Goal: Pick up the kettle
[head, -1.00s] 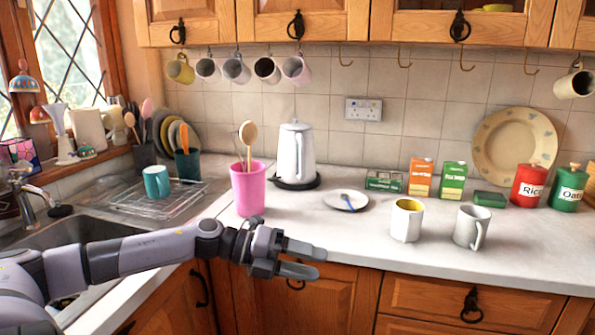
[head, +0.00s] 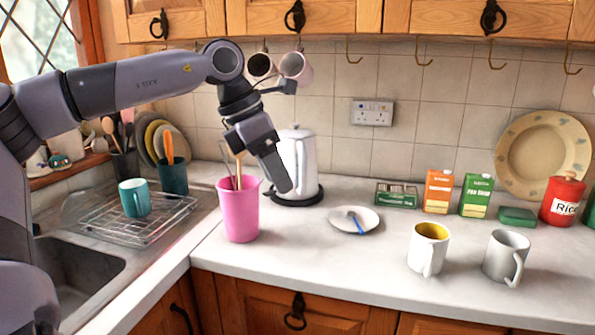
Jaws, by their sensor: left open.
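The kettle (head: 306,160) is white and upright on its dark round base (head: 312,197) on the counter, against the tiled wall. My left gripper (head: 279,182) is open and points down to the right. In the head view its fingers overlap the kettle's left side and hide part of it. I cannot tell whether they touch it, and the fingers line up behind each other. My right gripper is not in view.
A pink utensil pot (head: 240,212) stands just left of the kettle. A plate with a blue utensil (head: 354,220) lies to its right. Two mugs (head: 428,250) (head: 506,257) stand near the front edge. Mugs hang above, partly behind my arm.

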